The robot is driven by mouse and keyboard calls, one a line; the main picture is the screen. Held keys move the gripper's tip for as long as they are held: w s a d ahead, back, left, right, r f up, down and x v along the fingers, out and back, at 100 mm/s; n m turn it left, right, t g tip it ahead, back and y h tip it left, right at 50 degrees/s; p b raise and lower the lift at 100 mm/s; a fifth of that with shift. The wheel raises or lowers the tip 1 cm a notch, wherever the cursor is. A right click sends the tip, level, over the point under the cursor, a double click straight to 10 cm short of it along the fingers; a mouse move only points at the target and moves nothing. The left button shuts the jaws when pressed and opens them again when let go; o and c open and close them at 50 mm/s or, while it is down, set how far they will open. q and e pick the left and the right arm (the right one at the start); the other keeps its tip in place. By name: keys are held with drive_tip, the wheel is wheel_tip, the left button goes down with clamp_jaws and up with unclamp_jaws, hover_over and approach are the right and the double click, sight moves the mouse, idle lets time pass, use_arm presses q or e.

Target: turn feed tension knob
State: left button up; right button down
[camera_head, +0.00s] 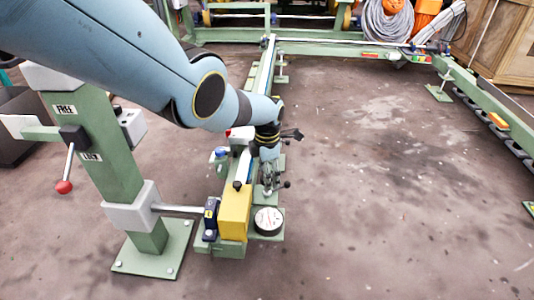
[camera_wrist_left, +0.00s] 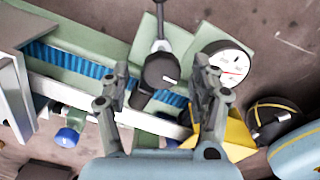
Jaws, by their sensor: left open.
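A black round knob (camera_wrist_left: 160,70) with a white mark sits on a green plate in the left wrist view; it appears to be the feed tension knob, though no label on it is readable. A dark lever rises behind it. My left gripper (camera_head: 267,178) is open over the green rail in the head view. In the left wrist view its fingers (camera_wrist_left: 159,90) stand on both sides of the knob, apart from each other. I cannot tell whether they touch it. In the head view the gripper largely hides the knob. My right gripper is out of view.
A round white gauge (camera_head: 268,221) and a yellow block (camera_head: 236,212) stand close by the gripper. A blue knob (camera_wrist_left: 67,137) is beside the rail. A green post (camera_head: 110,150) carries a red-tipped lever (camera_head: 64,186). Open floor lies to the right.

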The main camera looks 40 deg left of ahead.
use_arm(q)
wheel_tip(320, 180, up, 11)
idle(0.5)
drive_tip(key=shift+s+r, duration=0.1)
drive_tip(key=shift+s, duration=0.05)
